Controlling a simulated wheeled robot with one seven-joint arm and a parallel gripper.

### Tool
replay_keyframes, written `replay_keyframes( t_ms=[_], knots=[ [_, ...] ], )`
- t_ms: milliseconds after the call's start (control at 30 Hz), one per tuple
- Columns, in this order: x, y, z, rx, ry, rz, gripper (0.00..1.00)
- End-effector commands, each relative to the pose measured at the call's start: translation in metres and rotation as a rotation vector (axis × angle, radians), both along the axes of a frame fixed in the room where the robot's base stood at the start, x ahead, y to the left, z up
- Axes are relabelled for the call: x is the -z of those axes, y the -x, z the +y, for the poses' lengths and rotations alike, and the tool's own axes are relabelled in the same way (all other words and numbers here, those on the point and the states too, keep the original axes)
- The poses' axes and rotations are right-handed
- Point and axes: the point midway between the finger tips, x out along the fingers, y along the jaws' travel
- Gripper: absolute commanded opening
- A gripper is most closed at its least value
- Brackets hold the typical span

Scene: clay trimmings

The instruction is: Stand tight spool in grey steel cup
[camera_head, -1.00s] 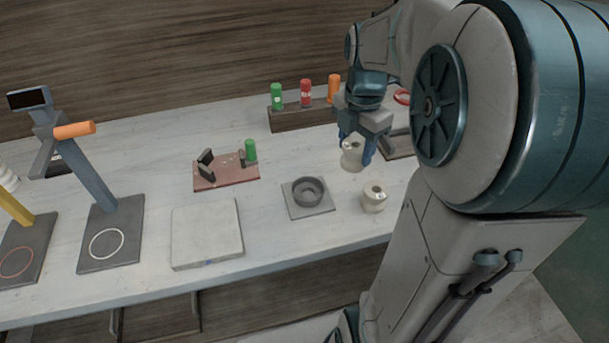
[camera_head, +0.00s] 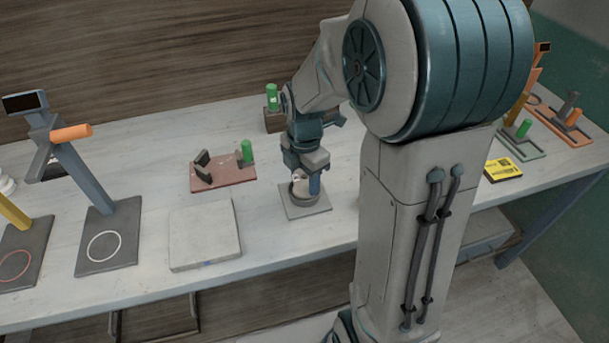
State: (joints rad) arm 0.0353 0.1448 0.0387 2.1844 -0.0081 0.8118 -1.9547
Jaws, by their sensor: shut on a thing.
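My gripper (camera_head: 304,184) points down over the grey steel cup (camera_head: 296,197) and is shut on a cream spool (camera_head: 298,176). The spool looks upright, at the cup's mouth. My fingers and the spool cover much of the cup, so I cannot tell whether the spool's bottom is inside it or resting on anything. The cup stands on a square grey plate (camera_head: 308,213). The other cream spool seen earlier to the right of the cup is hidden behind my arm.
A reddish board (camera_head: 222,182) with dark blocks and a green cylinder (camera_head: 247,151) lies left of the cup. A pale slab (camera_head: 204,236) is nearer. A yellow box (camera_head: 503,169) lies at right.

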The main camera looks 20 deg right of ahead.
Motion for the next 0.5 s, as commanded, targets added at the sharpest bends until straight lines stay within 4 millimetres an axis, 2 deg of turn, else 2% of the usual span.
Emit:
replay_keyframes(
  t_ms=[267,300,333,367,500],
  knots=[
    [0.0038,-0.0002,-0.0001,0.0,0.0,0.0,0.15],
    [0.0029,-0.0001,-0.0002,0.0,0.0,0.0,0.58],
    [0.0027,-0.0001,-0.0002,0.0,0.0,0.0,0.66],
    [0.0027,0.0001,-0.0001,0.0,0.0,0.0,0.71],
    [0.0026,0.0001,-0.0001,0.0,0.0,0.0,0.71]
  ],
)
